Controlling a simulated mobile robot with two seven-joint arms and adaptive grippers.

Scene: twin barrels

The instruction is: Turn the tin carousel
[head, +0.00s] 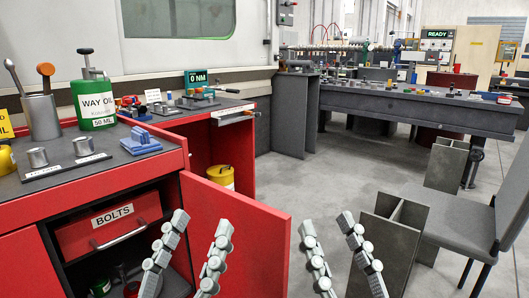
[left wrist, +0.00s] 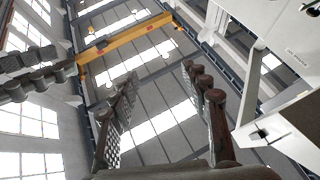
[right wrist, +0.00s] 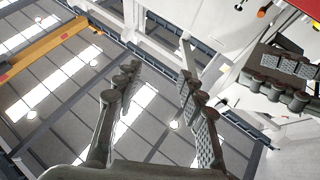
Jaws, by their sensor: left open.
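No tin carousel can be made out as a whole. Inside the open red cabinet at the lower left of the head view, a green tin (head: 102,286) and parts of other tins show low down in the dark below the bolts drawer; the rest is hidden. My left gripper (head: 200,226) is open and empty, in front of the red cabinet door (head: 240,235). It also shows in the left wrist view (left wrist: 160,88), fingers apart. My right gripper (head: 328,224) is open and empty over the floor, right of the door; its spread fingers show in the right wrist view (right wrist: 160,72).
A red bolts drawer (head: 110,222) sits in the cabinet. A grey chair (head: 450,222) and grey panels (head: 378,232) stand right. Floor between is clear.

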